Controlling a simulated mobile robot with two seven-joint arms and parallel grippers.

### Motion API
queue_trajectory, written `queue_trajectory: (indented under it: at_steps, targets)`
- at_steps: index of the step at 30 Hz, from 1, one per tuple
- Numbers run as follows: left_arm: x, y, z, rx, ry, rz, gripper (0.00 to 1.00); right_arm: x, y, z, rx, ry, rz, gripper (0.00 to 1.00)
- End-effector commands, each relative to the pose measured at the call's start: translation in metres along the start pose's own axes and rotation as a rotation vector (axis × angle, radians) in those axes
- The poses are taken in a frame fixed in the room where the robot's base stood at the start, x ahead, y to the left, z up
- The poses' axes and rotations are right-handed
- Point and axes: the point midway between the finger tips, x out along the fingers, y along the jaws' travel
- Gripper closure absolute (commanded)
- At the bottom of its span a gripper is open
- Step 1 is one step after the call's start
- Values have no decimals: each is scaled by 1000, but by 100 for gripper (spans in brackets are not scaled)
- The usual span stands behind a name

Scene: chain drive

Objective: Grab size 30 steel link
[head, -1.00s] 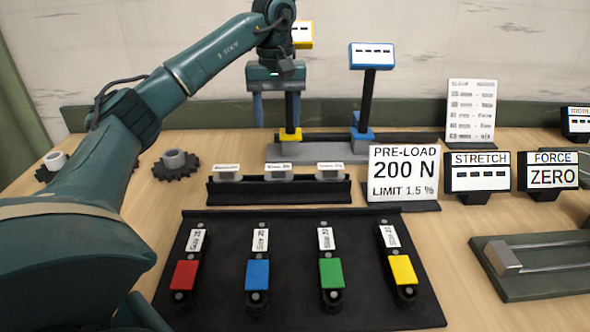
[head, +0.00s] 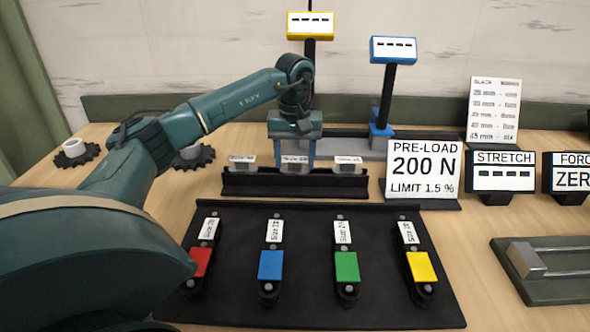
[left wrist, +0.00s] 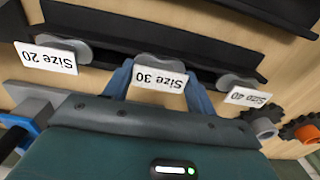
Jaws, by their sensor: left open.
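The size 30 steel link (head: 294,167) is the middle grey piece in a black rack, behind its white label. In the left wrist view the link (left wrist: 158,60) shows as a rounded grey top above the label "Size 30", which appears upside down. My left gripper (head: 297,155) is open right over the middle slot. In the left wrist view its blue fingers (left wrist: 160,84) stand on either side of the size 30 label and link. I cannot tell whether they touch the link. My right gripper is not in view.
The size 40 link (left wrist: 237,82) and size 20 link (left wrist: 68,46) flank the middle one in the rack (head: 260,188). A black mat (head: 310,292) with coloured tools lies in front. Dark sprockets (head: 191,160) lie left; a pre-load sign (head: 422,172) stands right.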

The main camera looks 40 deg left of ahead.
Motion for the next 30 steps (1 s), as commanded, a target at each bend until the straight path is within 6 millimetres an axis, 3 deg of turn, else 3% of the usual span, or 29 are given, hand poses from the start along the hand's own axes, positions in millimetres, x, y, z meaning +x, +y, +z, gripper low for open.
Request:
queue_trajectory:
  at_steps: [7,25,30]
  targets:
    - [1,0,0,0,1,0,44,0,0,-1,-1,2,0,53]
    - [1,0,0,0,0,1,94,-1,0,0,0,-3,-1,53]
    - [1,0,0,-1,1,1,95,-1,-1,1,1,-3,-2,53]
